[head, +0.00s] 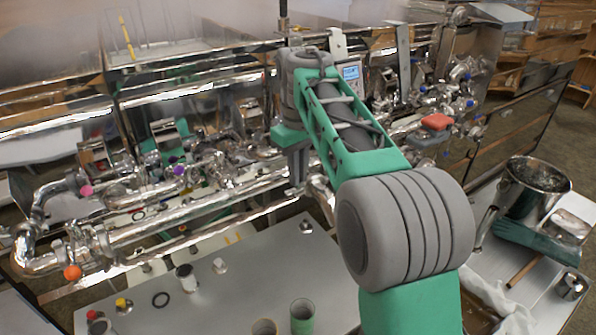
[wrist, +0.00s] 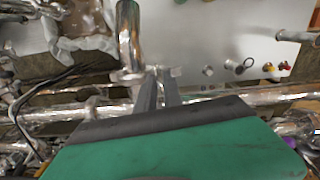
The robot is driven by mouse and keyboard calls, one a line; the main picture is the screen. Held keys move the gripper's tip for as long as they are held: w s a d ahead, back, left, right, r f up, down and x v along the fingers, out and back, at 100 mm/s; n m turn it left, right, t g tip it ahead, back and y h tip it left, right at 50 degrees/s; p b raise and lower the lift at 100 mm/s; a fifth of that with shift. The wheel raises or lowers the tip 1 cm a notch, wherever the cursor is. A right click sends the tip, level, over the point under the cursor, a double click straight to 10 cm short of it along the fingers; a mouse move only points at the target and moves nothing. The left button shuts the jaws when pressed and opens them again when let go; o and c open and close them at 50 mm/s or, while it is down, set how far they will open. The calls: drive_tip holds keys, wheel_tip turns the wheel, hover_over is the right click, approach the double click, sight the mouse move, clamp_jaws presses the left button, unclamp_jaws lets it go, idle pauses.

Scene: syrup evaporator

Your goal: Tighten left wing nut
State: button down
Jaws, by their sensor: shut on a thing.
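My gripper (head: 297,180) points down at the steel pipework in the middle of the head view. In the wrist view its two dark fingers (wrist: 157,76) meet a clamp (wrist: 130,75) at the lower end of a curved steel pipe (wrist: 130,35). The fingers are closed on a small metal piece at this clamp, which appears to be the wing nut. The wing nut itself is mostly hidden between the fingertips, and its turn angle cannot be told. In the head view the curved pipe (head: 321,194) shows beside my arm.
A steel pot (head: 535,185) stands at right. Long pipes (head: 200,208) and valves crowd the gripper on the left.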

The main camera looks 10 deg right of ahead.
drive_tip(key=shift+m, duration=0.3)
drive_tip(key=c, duration=1.5)
unclamp_jaws()
drive_tip(key=shift+a, duration=0.1)
